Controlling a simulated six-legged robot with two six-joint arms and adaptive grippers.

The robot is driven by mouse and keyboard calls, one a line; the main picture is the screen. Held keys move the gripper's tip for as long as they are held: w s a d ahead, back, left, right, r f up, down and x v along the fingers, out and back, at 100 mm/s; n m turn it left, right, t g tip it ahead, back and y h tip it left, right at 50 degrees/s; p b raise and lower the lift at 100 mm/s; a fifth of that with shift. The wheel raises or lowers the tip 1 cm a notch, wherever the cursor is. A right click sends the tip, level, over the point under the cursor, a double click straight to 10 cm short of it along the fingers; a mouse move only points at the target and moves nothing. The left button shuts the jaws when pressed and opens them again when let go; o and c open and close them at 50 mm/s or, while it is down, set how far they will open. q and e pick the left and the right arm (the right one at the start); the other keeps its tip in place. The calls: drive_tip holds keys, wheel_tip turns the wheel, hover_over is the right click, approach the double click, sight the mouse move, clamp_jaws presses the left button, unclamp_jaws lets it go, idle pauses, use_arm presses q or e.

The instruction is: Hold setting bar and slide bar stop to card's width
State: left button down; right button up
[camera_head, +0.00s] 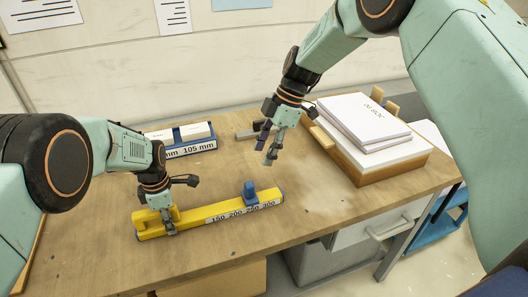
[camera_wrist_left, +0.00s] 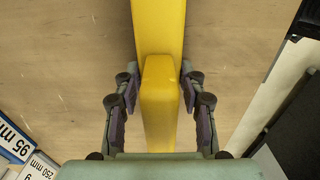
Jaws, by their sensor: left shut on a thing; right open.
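My left gripper (camera_head: 167,220) is shut on the raised yellow grip at the bar's left end. In the left wrist view that yellow grip (camera_wrist_left: 159,100) stands between the two fingers (camera_wrist_left: 159,92). My right gripper (camera_head: 268,147) is open and empty, above the table, up and to the right of the blue stop.
A blue holder (camera_head: 190,147) with white blocks and labels, one reading 105 mm, stands behind the bar. A grey piece (camera_head: 247,133) lies behind my right gripper. The table's front (camera_head: 300,235) is clear.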

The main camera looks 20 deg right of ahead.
use_arm(q)
drive_tip(key=shift+s+f, duration=0.1)
drive_tip(key=c, duration=0.7)
unclamp_jaws()
drive_tip(key=shift+w, duration=0.2)
drive_tip(key=shift+s, duration=0.15)
